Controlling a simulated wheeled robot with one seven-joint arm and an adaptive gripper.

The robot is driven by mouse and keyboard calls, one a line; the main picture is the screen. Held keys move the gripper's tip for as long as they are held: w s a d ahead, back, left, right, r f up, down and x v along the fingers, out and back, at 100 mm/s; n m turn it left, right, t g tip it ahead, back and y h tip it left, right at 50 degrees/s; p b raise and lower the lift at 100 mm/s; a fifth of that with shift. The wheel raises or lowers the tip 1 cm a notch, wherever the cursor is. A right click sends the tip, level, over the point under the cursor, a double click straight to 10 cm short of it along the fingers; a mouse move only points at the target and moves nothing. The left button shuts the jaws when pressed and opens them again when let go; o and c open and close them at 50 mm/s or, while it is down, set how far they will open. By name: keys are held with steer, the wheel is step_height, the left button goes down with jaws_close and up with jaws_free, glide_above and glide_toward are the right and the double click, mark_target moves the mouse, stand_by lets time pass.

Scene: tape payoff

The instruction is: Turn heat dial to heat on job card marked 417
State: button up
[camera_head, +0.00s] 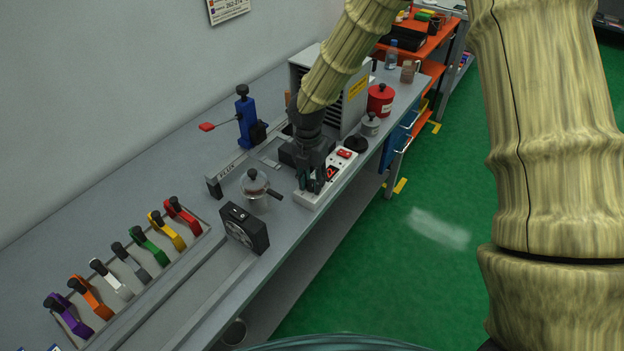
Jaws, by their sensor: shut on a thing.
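My gripper (315,184) points down over a white control box (343,171) on the grey bench. Its dark fingers are shut at the near end of the box's top, on what appears to be the heat dial, which the fingers mostly hide. A small red-lit display (331,173) shows beside the fingers, too small to read surely. A red switch (345,154) sits at the far end of the box. A printed sheet (229,10) hangs on the wall, cut off by the picture's top edge. I cannot make out a card marked 417.
A glass pot with a dark handle (255,184) and a black boxed gauge (244,228) stand left of the box. A blue post with a red-tipped lever (245,118) is behind. Several coloured levers (128,262) line the left. Red (380,101) and grey canisters (371,125) stand beyond.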

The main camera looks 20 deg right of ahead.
steer(key=m+p, duration=0.1)
steer(key=m, duration=0.1)
steer(key=shift+r+m, duration=0.15)
steer(key=shift+m, duration=0.25)
steer(key=m+p, duration=0.1)
steer(key=m, duration=0.2)
steer(key=shift+m, duration=0.3)
steer(key=m, duration=0.3)
steer(key=shift+d+m+p, duration=0.1)
steer(key=shift+m+p, duration=0.2)
steer(key=m, duration=0.3)
steer(key=shift+m+y, duration=0.3)
steer(key=m, duration=0.3)
steer(key=shift+s+m, duration=0.1)
steer(key=shift+m, duration=0.3)
steer(key=m, duration=0.3)
steer(key=shift+m+p, duration=0.3)
steer(key=m, duration=0.6)
steer(key=shift+m, duration=0.4)
